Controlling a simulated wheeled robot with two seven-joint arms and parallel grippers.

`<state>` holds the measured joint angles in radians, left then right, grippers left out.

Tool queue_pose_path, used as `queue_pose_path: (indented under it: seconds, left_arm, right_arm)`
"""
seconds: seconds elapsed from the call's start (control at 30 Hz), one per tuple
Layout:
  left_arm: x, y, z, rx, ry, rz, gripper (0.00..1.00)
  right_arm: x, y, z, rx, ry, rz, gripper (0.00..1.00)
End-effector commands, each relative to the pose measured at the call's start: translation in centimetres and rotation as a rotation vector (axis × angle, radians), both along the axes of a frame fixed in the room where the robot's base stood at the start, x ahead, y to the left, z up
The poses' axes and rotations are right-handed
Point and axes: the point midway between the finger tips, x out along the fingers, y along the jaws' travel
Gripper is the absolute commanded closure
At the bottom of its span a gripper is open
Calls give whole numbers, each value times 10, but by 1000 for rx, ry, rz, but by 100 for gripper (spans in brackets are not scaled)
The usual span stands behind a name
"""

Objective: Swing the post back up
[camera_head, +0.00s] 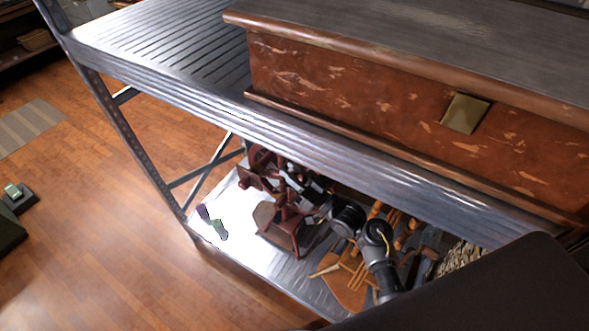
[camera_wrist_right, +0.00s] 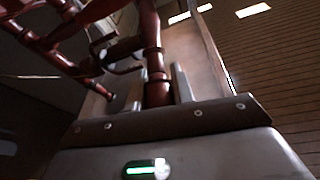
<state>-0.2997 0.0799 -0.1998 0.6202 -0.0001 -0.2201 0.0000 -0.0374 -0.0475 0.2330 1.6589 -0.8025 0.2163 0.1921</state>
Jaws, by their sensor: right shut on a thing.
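A dark red wooden device with a turned post (camera_head: 285,213) and a block-like base (camera_head: 281,236) stands on the lower shelf (camera_head: 238,250) of a metal rack. My right gripper (camera_head: 308,187) reaches into the shelf space from the right, at the device's upper part. In the right wrist view, the turned red post (camera_wrist_right: 151,35) runs between the two fingers of my right gripper (camera_wrist_right: 158,85), which is shut on it. The post looks tilted in the head view. Part of the device is hidden behind the gripper and the upper shelf edge. My left gripper is not in view.
The upper metal shelf (camera_head: 150,45) holds a large reddish wooden chest (camera_head: 350,95) and overhangs my right arm. Wooden tools (camera_head: 350,285) lie close to the arm on the lower shelf. Small purple (camera_head: 203,212) and green (camera_head: 220,229) items lie left of the device.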

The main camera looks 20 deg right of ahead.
Motion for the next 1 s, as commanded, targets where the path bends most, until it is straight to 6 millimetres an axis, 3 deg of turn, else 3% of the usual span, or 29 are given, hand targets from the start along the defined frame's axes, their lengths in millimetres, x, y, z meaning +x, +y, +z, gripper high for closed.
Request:
queue_pose_path:
  seconds: [0.03, 0.1, 0.3, 1.0]
  left_arm:
    - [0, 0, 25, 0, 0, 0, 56]
    - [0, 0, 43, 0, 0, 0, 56]
    - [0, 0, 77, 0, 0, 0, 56]
    - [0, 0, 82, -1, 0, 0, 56]
  right_arm:
    - [1, 2, 17, -23, 28, 3, 100]
    - [4, 4, 25, -57, 69, 3, 100]
    - [14, 12, 38, -154, 182, 2, 100]
    - [36, 30, 53, -323, 389, -1, 100]
